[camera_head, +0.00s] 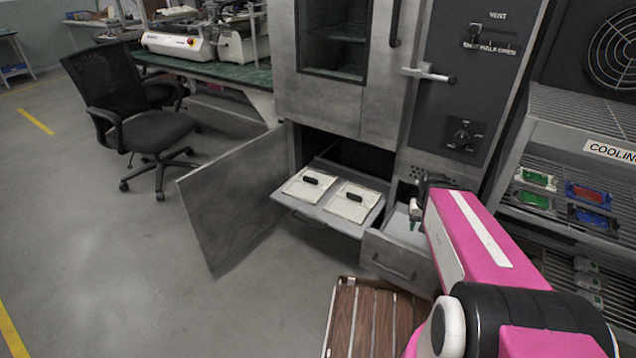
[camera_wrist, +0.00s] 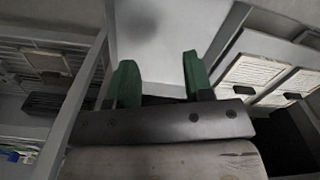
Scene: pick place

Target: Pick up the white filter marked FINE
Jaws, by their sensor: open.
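Two white filters with black handles lie side by side on a pulled-out tray (camera_head: 333,213): a left filter (camera_head: 297,190) and a right filter (camera_head: 344,210). I cannot read a FINE mark on either. Pale panels with dark handles, seemingly these filters (camera_wrist: 249,76), also show at the right of the wrist view. My gripper (camera_head: 413,222) is open and empty, right of the tray, over an open grey drawer. Its green fingers (camera_wrist: 160,82) stand apart above a pale, bare surface with a shadow on it.
The open drawer (camera_head: 392,266) has a front handle. A grey cabinet door (camera_head: 238,195) stands open left of the tray. A wooden slatted surface (camera_head: 368,322) is below. A cooling rack (camera_head: 580,150) with coloured parts stands right. Floor at left is clear up to a chair (camera_head: 150,130).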

